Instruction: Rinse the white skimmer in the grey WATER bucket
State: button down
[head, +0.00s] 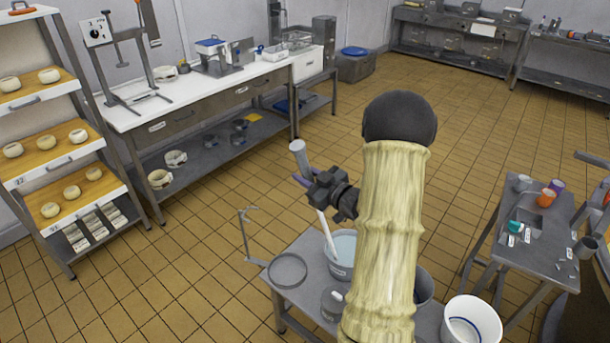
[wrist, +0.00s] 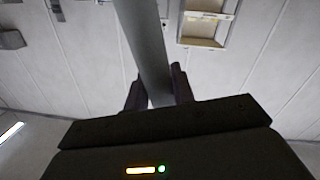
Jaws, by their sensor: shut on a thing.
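The white skimmer has a grey handle end (head: 298,147) and a white shaft (head: 326,230). It stands tilted, its lower end reaching down into a grey bucket (head: 341,271) of pale blue water on the low grey table. The skimmer's head is hidden in the bucket. My gripper (head: 306,181) is shut on the handle, above and left of the bucket. In the wrist view the grey handle (wrist: 146,45) passes between the two dark fingers of my gripper (wrist: 158,92). My sleeved arm covers the area just right of the bucket. I cannot read a label on the bucket.
A ring stand (head: 288,270) and a small grey pot (head: 332,304) share the low table. Another grey container (head: 425,285) is partly behind my arm, with a white bucket (head: 472,322) beyond it. A side table (head: 535,240) with cups stands right. Open tiled floor lies behind.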

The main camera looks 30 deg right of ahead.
jog(key=shift+w, duration=0.1)
jog(key=shift+w, duration=0.5)
jog(key=shift+s, duration=0.1)
jog(key=shift+s+b, duration=0.4)
jog(key=shift+s, duration=0.15)
jog(key=shift+w, duration=0.1)
jog(key=shift+w, duration=0.55)
jog(key=shift+r, duration=0.1)
